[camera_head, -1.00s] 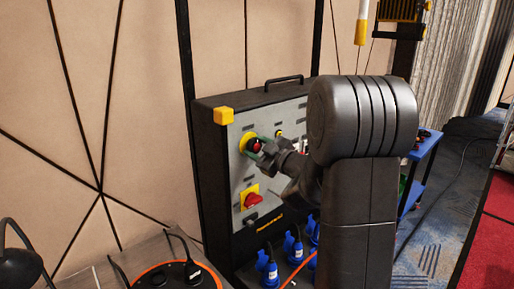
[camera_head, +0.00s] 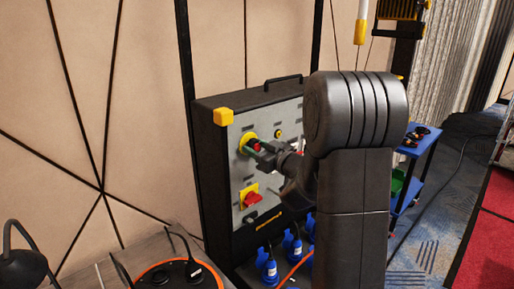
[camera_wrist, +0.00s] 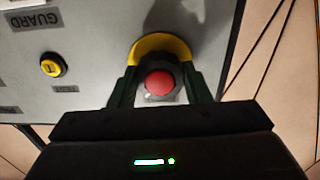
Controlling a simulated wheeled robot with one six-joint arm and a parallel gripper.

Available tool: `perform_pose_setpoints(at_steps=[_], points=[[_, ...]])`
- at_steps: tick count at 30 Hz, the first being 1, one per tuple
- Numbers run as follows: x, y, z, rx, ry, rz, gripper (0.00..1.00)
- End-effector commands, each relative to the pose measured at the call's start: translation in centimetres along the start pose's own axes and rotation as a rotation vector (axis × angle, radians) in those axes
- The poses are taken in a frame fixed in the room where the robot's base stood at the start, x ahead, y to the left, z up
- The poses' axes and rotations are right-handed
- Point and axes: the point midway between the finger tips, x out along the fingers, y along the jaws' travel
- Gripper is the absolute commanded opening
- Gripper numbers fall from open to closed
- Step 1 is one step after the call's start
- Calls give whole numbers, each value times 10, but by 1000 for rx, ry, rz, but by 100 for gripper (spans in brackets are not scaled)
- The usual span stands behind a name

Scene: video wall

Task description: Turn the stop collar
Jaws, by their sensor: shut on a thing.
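The stop button is a red cap in a dark collar (camera_wrist: 174,72) on a yellow backing plate, on the grey front panel of a black-framed box. It also shows in the head view as a small red cap (camera_head: 254,144) on the yellow plate. My gripper (camera_wrist: 160,82) is at the panel, with one green finger on each side of the collar. It is shut on the collar. The collar's lower part is partly hidden behind my gripper body in the wrist view. My arm covers the right part of the panel in the head view.
A red rotary switch (camera_head: 252,200) on a yellow plate sits below the stop button. A small yellow button (camera_wrist: 53,65) is nearby. Blue plugs (camera_head: 268,266) stand below the box. A blue cart (camera_head: 425,150) is behind my arm, at right.

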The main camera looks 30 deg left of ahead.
Motion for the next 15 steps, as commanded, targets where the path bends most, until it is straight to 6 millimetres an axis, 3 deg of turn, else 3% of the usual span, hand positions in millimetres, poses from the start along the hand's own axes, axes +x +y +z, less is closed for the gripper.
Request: perform_pose_setpoints(at_steps=[11, 12, 15], points=[[0, 0, -2, 4, 3, -1, 21], [0, 0, -2, 4, 4, -1, 46], [0, 0, -1, 4, 3, -1, 65]])
